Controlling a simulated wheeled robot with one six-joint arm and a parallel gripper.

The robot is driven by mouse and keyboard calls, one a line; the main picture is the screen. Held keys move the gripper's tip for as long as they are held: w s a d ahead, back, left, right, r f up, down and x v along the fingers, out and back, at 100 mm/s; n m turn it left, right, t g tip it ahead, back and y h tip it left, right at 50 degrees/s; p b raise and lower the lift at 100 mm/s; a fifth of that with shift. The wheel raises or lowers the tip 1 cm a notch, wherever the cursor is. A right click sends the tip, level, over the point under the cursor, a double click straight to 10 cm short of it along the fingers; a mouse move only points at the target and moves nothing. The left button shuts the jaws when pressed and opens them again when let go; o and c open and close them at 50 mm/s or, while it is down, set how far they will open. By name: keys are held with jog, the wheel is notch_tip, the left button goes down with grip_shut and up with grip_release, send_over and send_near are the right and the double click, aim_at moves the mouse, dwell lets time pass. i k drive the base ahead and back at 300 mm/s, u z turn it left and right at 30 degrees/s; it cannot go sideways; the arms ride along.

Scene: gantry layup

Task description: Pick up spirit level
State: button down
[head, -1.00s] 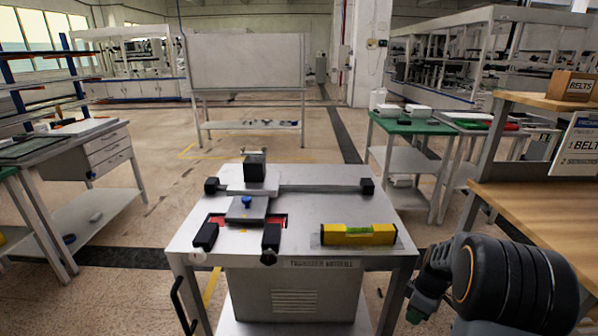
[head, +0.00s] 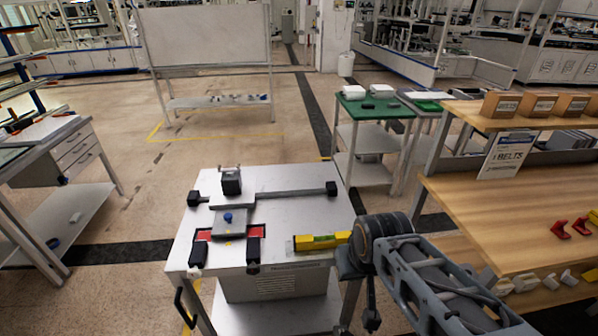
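The yellow spirit level (head: 318,241) with a green vial lies flat near the right front of the grey-topped cart (head: 290,185). My arm hides its right end. My arm reaches in from the lower right of the head view. Its end, my gripper (head: 371,318), hangs low beside the cart's right side, small and dark. Its fingers cannot be made out, and it appears apart from the level.
A gantry fixture with black end blocks (head: 331,188) and a grey plate with a blue knob (head: 228,217) fills the cart's left and back. A wooden bench (head: 500,205) stands close on the right. A green-topped table (head: 372,107) is behind. Floor left of the cart is clear.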

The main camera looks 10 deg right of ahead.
aim_at(301, 243)
jog(key=z, duration=0.15)
jog(key=k, duration=1)
jog(key=u, duration=1.45)
jog(key=i, duration=1.5)
jog(key=z, duration=0.7)
